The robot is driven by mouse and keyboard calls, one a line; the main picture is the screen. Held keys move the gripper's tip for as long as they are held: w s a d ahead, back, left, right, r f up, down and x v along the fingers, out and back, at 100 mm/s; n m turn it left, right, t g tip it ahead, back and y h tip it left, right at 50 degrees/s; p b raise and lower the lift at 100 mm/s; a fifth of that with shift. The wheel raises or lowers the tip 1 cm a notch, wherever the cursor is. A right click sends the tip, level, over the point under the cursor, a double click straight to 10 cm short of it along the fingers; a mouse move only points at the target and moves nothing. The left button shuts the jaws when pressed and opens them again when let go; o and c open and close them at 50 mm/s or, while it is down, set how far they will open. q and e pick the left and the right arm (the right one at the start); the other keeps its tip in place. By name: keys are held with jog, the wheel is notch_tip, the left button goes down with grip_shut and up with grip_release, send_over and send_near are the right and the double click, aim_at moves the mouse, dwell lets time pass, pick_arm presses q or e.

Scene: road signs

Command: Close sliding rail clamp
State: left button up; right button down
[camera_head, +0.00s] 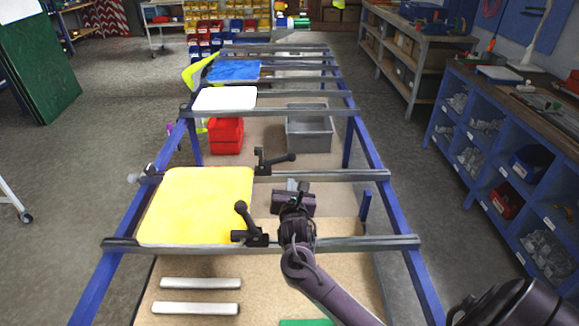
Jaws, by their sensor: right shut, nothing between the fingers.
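A yellow sign plate (197,207) lies across two grey rails of a blue frame. A dark clamp with a lever handle (249,228) sits on the near rail (350,244), close to the plate's right edge. A second dark clamp (271,161) sits on the far rail (335,176), beside the plate's far right corner, its lever pointing right. My right gripper (292,190) is shut and empty. It appears between the two rails, right of the plate and apart from both clamps. My left gripper is not in view.
Farther back on the frame lie a white plate (225,98) and a blue plate (234,71). A red bin (226,136) and a grey bin (309,128) stand below the rails. Two pale bars (200,284) lie on the lower board. Blue shelving (510,160) stands at right.

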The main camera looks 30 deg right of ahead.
jog(key=p+x, duration=0.1)
jog(key=x, duration=0.9)
jog(key=shift+w+d, duration=0.1)
jog(key=shift+d, duration=0.15)
